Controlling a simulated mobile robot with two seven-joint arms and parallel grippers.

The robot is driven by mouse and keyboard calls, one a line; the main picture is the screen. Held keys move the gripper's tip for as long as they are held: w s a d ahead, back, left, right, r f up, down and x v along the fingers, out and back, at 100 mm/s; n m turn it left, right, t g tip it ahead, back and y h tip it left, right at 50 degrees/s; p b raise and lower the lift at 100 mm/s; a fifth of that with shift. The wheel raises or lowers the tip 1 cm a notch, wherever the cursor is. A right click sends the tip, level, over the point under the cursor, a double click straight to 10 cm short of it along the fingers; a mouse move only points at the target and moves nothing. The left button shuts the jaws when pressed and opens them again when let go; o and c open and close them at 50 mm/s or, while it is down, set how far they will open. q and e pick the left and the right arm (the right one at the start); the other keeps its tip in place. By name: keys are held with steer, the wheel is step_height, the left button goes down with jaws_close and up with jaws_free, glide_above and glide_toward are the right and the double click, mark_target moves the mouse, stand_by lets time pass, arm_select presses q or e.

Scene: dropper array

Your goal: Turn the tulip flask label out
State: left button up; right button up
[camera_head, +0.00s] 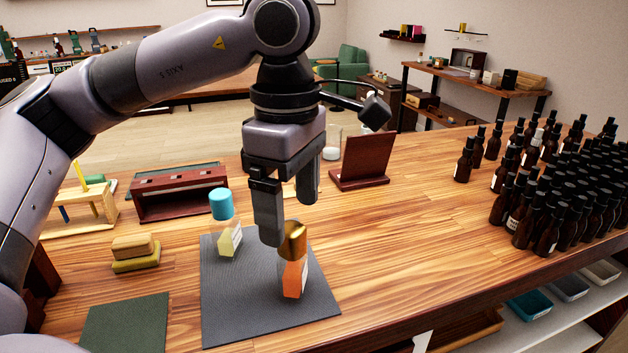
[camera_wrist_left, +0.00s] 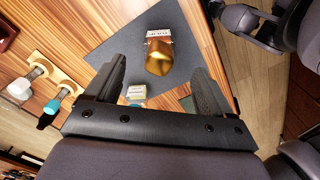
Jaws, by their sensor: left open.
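A flask with a gold cap and orange contents (camera_head: 293,272) stands upright on the dark mat (camera_head: 235,318). In the left wrist view the gold-capped flask (camera_wrist_left: 159,54) lies between and beyond the fingertips, with a white label with dark print at its upper end, too small to read surely. In the head view only a pale strip of label shows on its right side. My left gripper (camera_head: 289,215) is open, pointing down just above and behind the gold cap; its fingers also show apart in the left wrist view (camera_wrist_left: 158,70). My right gripper is not seen.
Many dark dropper bottles (camera_head: 560,200) crowd the right. A red-brown stand (camera_head: 362,162) is behind. The tabletop right of the mat (camera_head: 420,235) is clear.

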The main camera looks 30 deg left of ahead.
mark_target(293, 247)
arm_select(q)
steer(key=shift+w, duration=0.15)
steer(key=shift+f, duration=3.55)
steer(key=shift+c, duration=0.4)
